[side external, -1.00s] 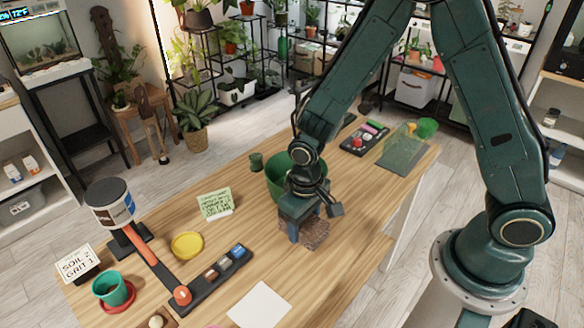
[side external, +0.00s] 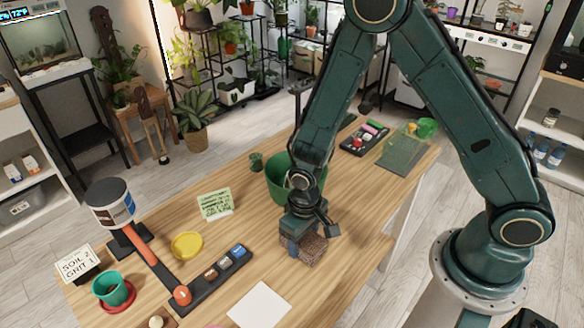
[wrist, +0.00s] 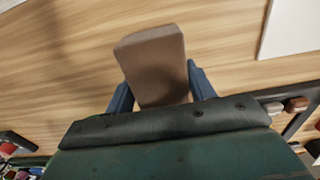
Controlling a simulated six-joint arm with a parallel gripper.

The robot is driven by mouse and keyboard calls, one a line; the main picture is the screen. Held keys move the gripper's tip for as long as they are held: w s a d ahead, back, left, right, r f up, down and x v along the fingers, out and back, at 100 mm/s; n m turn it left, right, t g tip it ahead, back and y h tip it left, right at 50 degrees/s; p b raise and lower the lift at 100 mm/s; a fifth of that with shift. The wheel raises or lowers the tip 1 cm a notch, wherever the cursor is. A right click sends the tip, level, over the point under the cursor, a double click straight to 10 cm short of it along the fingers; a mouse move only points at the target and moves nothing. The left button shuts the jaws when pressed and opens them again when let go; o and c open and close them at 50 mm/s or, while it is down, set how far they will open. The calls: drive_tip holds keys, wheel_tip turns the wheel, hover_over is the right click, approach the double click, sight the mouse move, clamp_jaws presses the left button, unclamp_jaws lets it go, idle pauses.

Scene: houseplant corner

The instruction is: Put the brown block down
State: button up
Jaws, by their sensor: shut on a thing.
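The brown block (wrist: 152,62) is held between the two blue fingers of my gripper (wrist: 160,88) in the wrist view, with one end sticking out past them. In the side external view my gripper (side external: 302,244) points down at the wooden table, and the block's mottled brown side (side external: 314,249) shows beside the blue finger. My gripper is shut on the block. The block is low over the table's middle; I cannot tell whether its underside touches the wood. The far finger is mostly hidden.
A green pot (side external: 278,188) stands just behind my gripper. White paper (side external: 260,305) lies in front, and a dark tray of small blocks (side external: 208,283) lies at front left. A yellow saucer (side external: 187,246) and a note card (side external: 215,204) are left. Wood right of the block is clear.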

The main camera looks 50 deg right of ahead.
drive_tip(key=shift+f, duration=0.15)
drive_tip(key=o, duration=1.1)
drive_tip(key=shift+c, duration=0.2)
wheel_tip(320, 180, up, 12)
idle(0.4)
drive_tip(key=shift+r, duration=0.25)
idle(0.4)
